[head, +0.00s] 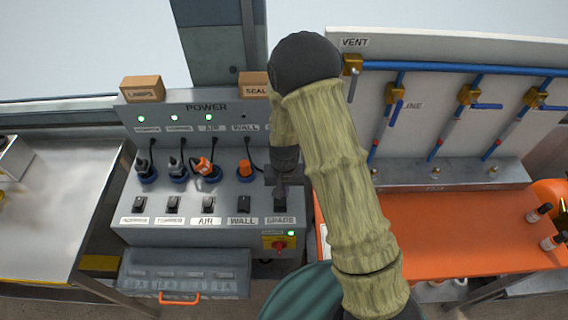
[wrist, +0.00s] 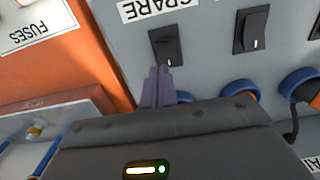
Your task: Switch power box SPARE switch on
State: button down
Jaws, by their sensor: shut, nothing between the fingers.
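The grey power box (head: 150,233) stands at the left of centre in the head view, with a row of black rocker switches along its lower front. The SPARE switch (head: 281,200) is the rightmost of the row, above its SPARE label. In the wrist view the SPARE switch (wrist: 165,46) is seen close up, with the label upside down beyond it. My gripper (wrist: 160,72) is shut and empty, its fingertips at the near end of the switch. I cannot tell whether they touch it. In the head view my gripper (head: 282,187) is just above the switch, partly hidden by my arm.
The WALL switch (head: 244,203) is beside SPARE on the left. Plugs with cords, such as the orange one (head: 203,167), sit in sockets above the switches. A red-and-yellow main switch (head: 279,244) is below. An orange bench (head: 440,235) with blue pipes behind stands right.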

jog(key=r, duration=0.1)
jog(key=r+p, duration=0.1)
jog(key=shift+w+r, duration=0.25)
jog(key=shift+r, duration=0.05)
jog(key=shift+w+a+r, duration=0.1)
jog(key=shift+w+r, duration=0.1)
jog(key=shift+r, duration=0.05)
notch_tip(320, 180, up, 9)
jog(key=w+b, duration=0.1)
jog(key=b, duration=0.1)
jog(key=shift+w, duration=0.4)
jog(key=s+d+r+t, duration=0.1)
jog(key=s+d+r, duration=0.3)
jog(key=s+d, duration=0.2)
jog(key=s+d+r+t, duration=0.1)
jog(key=s+d+r, duration=0.3)
jog(key=s+d, duration=0.2)
jog(key=shift+s+d+t, duration=0.3)
jog(key=shift+s+d, duration=0.05)
jog(key=shift+s, duration=0.8)
jog(key=shift+w+f, duration=0.1)
